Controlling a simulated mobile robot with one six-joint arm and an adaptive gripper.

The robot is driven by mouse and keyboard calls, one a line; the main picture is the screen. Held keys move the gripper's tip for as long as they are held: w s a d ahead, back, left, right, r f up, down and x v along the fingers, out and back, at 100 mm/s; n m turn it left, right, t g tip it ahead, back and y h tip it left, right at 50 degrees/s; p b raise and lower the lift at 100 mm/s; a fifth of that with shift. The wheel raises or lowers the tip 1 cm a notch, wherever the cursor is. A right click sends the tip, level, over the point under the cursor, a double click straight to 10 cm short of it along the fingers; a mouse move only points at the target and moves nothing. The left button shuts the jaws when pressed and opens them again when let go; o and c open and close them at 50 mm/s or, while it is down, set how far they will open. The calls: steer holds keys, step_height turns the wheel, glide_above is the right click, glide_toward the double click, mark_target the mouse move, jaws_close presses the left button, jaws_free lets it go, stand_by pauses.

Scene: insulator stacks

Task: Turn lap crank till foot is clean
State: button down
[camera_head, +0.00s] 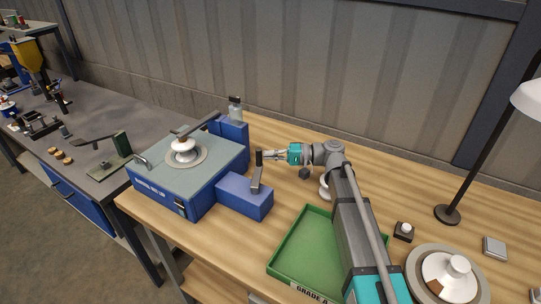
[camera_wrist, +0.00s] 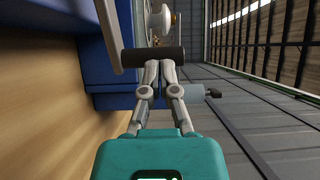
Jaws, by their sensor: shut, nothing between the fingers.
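The blue lap machine (camera_head: 165,190) stands on the bench, with a round grey plate on top. A white insulator (camera_head: 184,145) sits on that plate under a dark arm; the insulator also shows in the wrist view (camera_wrist: 158,20). Its foot faces down and is hidden. The lap crank (camera_head: 257,180) stands up from the smaller blue box, with a dark cylindrical grip (camera_head: 259,156) at its top. My gripper (camera_head: 268,155) is shut at the right of this grip. In the wrist view its fingertips (camera_wrist: 160,66) meet at the dark grip (camera_wrist: 140,57); I cannot tell whether they touch.
A green tray (camera_head: 292,262) marked GRADE A lies in front of my arm. A round grey disc with a white insulator (camera_head: 447,278), a small dark block with a white knob (camera_head: 404,231) and a lamp base (camera_head: 447,214) stand right. A jar (camera_head: 235,107) stands behind the lap.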

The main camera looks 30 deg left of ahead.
steer(key=shift+a, duration=0.3)
steer(key=shift+s+a, duration=0.25)
steer(key=shift+a, duration=0.6)
steer(key=shift+x, duration=1.6)
steer(key=shift+w, duration=0.1)
steer(key=shift+w+d, duration=0.1)
steer(key=v, duration=1.1)
steer(key=shift+w+d, duration=0.15)
steer(key=shift+d, duration=0.15)
stand_by(0.3)
